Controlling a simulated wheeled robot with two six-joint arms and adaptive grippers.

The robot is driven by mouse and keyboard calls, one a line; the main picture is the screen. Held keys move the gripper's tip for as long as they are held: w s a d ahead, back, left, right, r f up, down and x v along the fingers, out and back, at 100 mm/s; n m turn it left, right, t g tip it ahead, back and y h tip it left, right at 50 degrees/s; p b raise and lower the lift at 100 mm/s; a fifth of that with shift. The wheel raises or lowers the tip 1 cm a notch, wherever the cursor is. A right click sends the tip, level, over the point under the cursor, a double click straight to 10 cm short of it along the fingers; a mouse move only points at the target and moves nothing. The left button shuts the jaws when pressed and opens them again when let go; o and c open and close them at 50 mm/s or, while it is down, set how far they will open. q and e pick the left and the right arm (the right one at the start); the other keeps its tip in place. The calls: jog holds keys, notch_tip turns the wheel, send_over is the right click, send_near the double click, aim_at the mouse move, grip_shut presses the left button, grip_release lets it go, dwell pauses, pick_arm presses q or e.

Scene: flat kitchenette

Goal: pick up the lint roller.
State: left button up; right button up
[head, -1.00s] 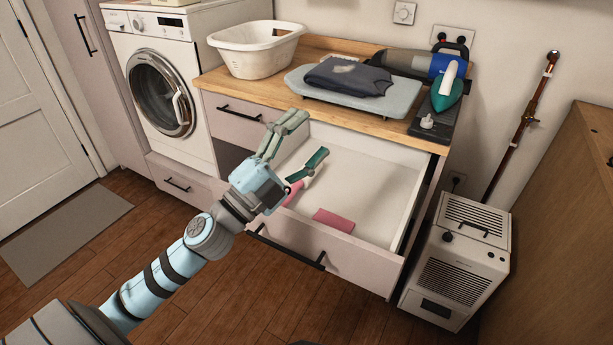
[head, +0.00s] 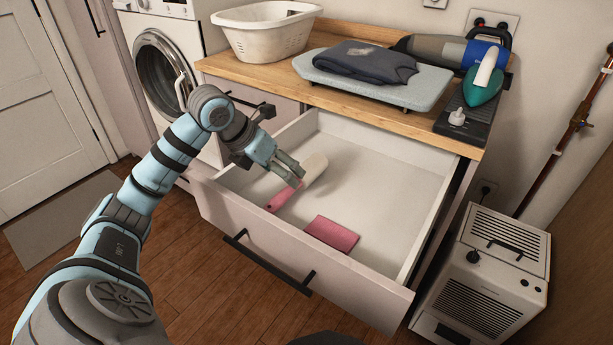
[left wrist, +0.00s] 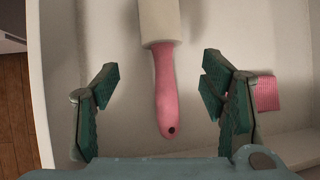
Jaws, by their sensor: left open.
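The lint roller, with a white roll and a pink handle (head: 284,199), lies in the open drawer (head: 385,182). In the left wrist view its pink handle (left wrist: 165,95) points down between the green finger pads, with the white roll at the top. My left gripper (head: 293,176) is open over the roller, its fingers on either side of the handle and not touching it in the left wrist view. In the head view the gripper partly covers the roller. My right gripper is not in view.
A pink cloth-like item (head: 331,234) lies in the drawer near its front; it also shows in the left wrist view (left wrist: 266,94). The drawer's right part is clear. The counter above holds a white basket (head: 266,30), a small ironing board (head: 372,80) and an iron (head: 484,80).

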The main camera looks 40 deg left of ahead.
pick_arm(q)
jog(key=b+x, duration=0.1)
jog(key=x, duration=0.4)
jog(key=shift+w+d+f+b, duration=0.1)
jog(key=shift+w+f+b, duration=0.15)
jog(key=shift+w+b, duration=0.05)
jog(key=shift+w, duration=0.1)
jog(key=shift+c, duration=0.8)
jog(key=c, duration=1)
jog(key=shift+c, duration=0.7)
jog(key=shift+r, duration=0.2)
notch_tip(320, 180, up, 20)
jog(key=p, duration=0.9)
jog(key=shift+p, duration=0.35)
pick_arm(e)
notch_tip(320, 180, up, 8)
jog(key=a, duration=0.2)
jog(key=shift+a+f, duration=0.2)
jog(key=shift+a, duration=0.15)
